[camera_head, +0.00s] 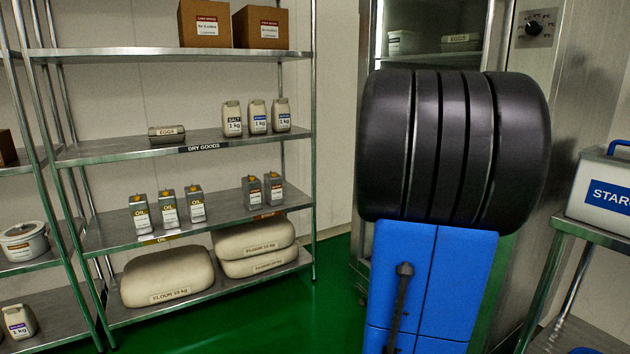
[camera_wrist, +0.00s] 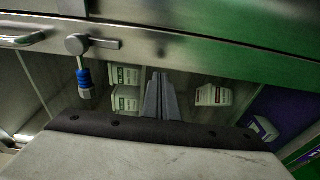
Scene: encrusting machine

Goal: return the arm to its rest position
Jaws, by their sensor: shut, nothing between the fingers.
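My gripper (camera_wrist: 161,78) shows in the wrist view as two grey fingers at the middle, pressed together with nothing between them. A pale wrist part of mine fills the bottom of that view. The fingers point toward a space with white, green-labelled boxes (camera_wrist: 125,76), below a steel edge in the picture. I cannot tell the gap between fingertips and boxes. In the head view my gripper does not show.
In the wrist view a steel handle (camera_wrist: 22,40) and a lever with a blue part (camera_wrist: 84,78) sit close by.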

